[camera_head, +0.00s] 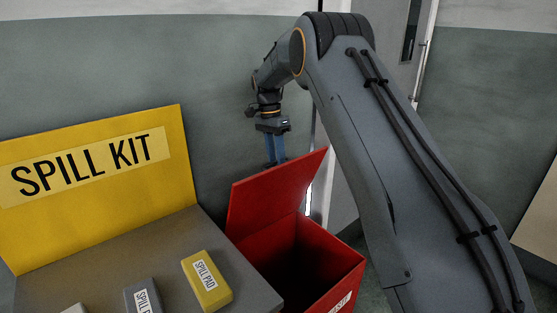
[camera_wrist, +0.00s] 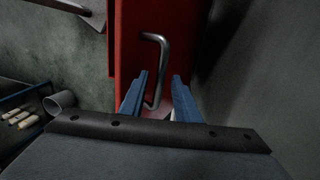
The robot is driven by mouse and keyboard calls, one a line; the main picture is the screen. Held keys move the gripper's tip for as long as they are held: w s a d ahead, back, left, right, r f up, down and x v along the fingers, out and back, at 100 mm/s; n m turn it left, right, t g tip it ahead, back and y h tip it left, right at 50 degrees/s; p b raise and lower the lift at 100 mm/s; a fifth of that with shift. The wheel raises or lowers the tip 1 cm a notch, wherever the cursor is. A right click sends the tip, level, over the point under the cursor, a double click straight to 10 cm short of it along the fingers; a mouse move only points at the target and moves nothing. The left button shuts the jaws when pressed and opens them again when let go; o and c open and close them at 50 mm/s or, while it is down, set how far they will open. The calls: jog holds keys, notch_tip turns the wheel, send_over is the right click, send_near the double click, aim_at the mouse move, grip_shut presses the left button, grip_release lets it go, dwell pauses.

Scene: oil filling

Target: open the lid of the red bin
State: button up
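The red bin (camera_head: 330,262) stands right of the spill kit table, its dark inside showing. Its red lid (camera_head: 270,195) is raised and tilted up at the left side of the bin. My gripper (camera_head: 276,162) points down just behind the lid's upper edge. In the wrist view the lid's red face (camera_wrist: 128,45) carries a bent metal handle (camera_wrist: 163,50). My blue fingers (camera_wrist: 160,77) are apart, with the lower part of the handle showing between them. I cannot tell whether either finger touches it.
A table (camera_head: 95,272) with a yellow SPILL KIT board (camera_head: 110,190) stands at left, holding a yellow spill pad (camera_head: 207,281) and a grey pack (camera_head: 142,296). A wall is close behind my gripper. The wrist view shows a grey tube (camera_wrist: 60,103) and a shelf with small items (camera_wrist: 20,118).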

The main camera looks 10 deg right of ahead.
jog(key=shift+w+a+r, duration=0.1)
jog(key=shift+r, duration=0.35)
notch_tip(320, 180, up, 7)
jog(key=w+b, duration=0.1)
jog(key=shift+a, duration=0.2)
jog(key=shift+f, duration=0.1)
